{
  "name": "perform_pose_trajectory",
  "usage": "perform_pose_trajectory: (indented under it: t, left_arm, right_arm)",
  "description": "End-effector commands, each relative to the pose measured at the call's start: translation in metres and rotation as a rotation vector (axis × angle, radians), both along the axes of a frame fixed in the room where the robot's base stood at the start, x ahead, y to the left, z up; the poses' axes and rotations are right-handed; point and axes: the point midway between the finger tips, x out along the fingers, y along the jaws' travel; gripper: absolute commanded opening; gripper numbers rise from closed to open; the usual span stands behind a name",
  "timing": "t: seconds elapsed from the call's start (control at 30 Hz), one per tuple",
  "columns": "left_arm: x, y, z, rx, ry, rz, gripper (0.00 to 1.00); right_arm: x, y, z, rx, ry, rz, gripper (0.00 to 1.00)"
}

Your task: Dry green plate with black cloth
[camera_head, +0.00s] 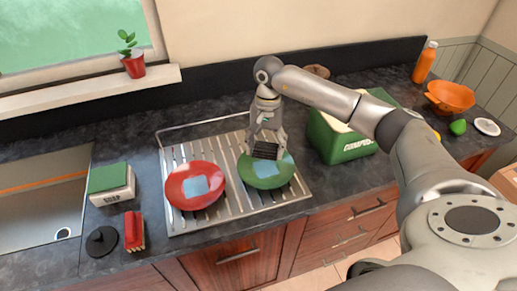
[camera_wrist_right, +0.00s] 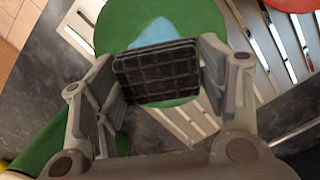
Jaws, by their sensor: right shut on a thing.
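The green plate (camera_head: 267,180) lies on the metal drying rack, with a light-blue wet-looking patch (camera_head: 261,168) on it. It also shows in the right wrist view (camera_wrist_right: 190,22), with part of the blue patch (camera_wrist_right: 160,32) beyond the cloth. The black cloth (camera_head: 265,151) is a dark, checked block in my right gripper (camera_head: 266,138). In the right wrist view the cloth (camera_wrist_right: 157,72) sits between the two fingers, over the plate. I cannot tell whether it touches the plate. My left gripper is not in view.
A red plate (camera_head: 178,193) with a blue patch lies on the rack (camera_head: 233,205) left of the green one. A green box (camera_head: 340,143) stands close on the right. A sponge (camera_head: 110,185), red brush (camera_head: 134,231) and black stopper (camera_head: 101,241) are by the sink (camera_head: 40,200).

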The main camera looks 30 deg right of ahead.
Motion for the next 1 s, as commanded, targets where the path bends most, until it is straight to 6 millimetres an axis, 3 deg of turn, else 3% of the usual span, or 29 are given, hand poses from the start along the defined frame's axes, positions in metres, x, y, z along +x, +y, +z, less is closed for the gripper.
perform_pose_trajectory:
  t: [0.23,0.6,1.0]
  left_arm:
    - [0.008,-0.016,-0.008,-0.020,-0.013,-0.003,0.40]
    - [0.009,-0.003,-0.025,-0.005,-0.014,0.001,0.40]
    - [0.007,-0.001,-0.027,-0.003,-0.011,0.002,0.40]
  right_arm:
    - [0.000,0.000,-0.016,0.000,0.001,0.000,0.47]
    - [0.000,0.000,-0.050,0.000,0.000,0.002,0.47]
    - [0.000,0.001,-0.056,0.001,-0.001,0.002,0.47]
